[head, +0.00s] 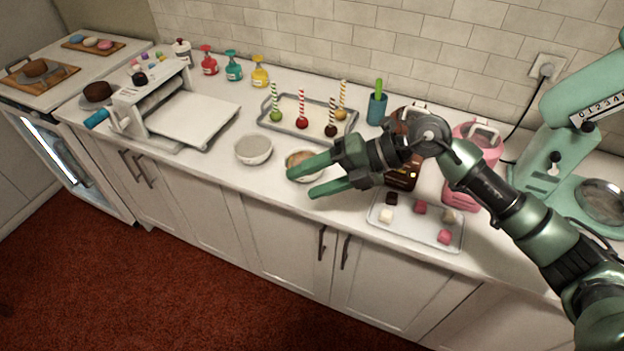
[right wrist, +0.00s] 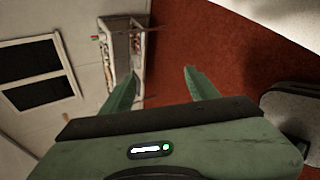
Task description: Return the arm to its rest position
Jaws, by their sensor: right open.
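My right gripper (head: 311,176) is open in the head view, with nothing between its fingers. It points left over the front part of the counter, in front of a bowl with brownish contents (head: 297,158). Its two green fingers also show spread apart in the right wrist view (right wrist: 160,85), with the red floor and cabinets beyond. My right arm reaches in from the lower right of the head view and hides part of the counter, a brown container and a pink container. My left gripper is not in the head view.
A tray with small cubes (head: 400,234) lies below the arm. A bowl of grey contents (head: 253,149) stands left of the gripper. Behind is a tray of candy apples (head: 285,125). A white sheeter (head: 190,118) is left, and a green mixer (head: 570,145) right. Open floor lies in front.

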